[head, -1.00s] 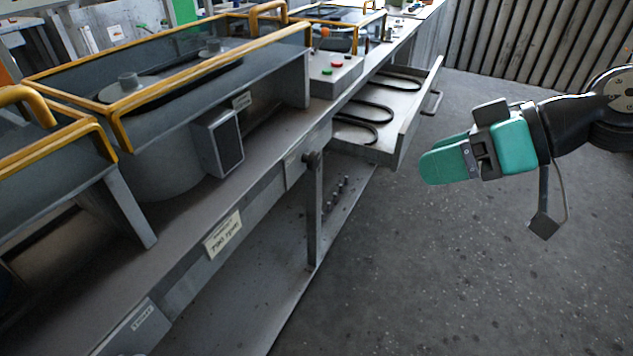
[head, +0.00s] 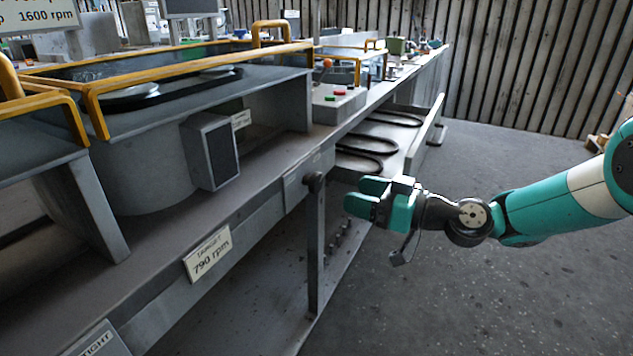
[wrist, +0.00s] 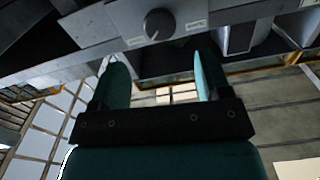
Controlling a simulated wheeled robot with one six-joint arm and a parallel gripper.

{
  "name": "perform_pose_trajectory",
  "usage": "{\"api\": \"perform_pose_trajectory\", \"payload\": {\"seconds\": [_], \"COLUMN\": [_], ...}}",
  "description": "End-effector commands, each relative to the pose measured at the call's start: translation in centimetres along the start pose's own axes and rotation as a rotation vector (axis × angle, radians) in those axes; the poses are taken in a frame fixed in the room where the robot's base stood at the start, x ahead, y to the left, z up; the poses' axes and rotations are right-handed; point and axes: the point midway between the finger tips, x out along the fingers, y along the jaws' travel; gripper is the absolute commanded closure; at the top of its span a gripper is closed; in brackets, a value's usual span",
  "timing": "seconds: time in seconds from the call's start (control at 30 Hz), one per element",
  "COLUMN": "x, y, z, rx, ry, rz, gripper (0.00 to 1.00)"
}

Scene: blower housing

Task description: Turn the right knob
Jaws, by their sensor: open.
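A dark round knob (head: 314,180) sticks out from the front of the bench. The wrist view shows a dark knob (wrist: 159,24) with a light pointer mark on a grey panel, between small labels; it looks like the same knob. I cannot read the labels, so I cannot confirm that it is the right one. My gripper (head: 360,197) has teal fingers and is just right of the knob in the head view. In the wrist view, my gripper (wrist: 162,65) is open and empty, with the knob beyond the gap between its fingertips, apart from them.
A "TARGET 790 rpm" plate (head: 208,254) is on the bench front. A plate ending in "IGHT" (head: 98,345) is at lower left. An open drawer (head: 420,145) with dark belts juts out behind my gripper. A bench leg (head: 314,255) stands below the knob. The floor at right is clear.

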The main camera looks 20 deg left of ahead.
Motion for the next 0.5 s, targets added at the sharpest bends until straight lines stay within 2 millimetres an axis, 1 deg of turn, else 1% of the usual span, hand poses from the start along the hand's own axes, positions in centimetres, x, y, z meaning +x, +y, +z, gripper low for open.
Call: {"api": "perform_pose_trajectory", "payload": {"seconds": [0.03, 0.1, 0.3, 0.4, 0.5], "x": [1.3, 2.9, 6.8, 8.2, 9.0], "y": [-0.2, -0.2, -0.1, -0.1, 0.0], "z": [-0.1, 0.0, 0.0, 0.1, 0.0], "rx": [-0.003, -0.003, -0.002, -0.001, -0.001], "ry": [0.002, 0.0, 0.001, -0.001, -0.001], "rz": [-0.004, -0.005, -0.002, -0.002, 0.0], "gripper": [0.29, 0.29, 0.29, 0.29, 0.29]}}
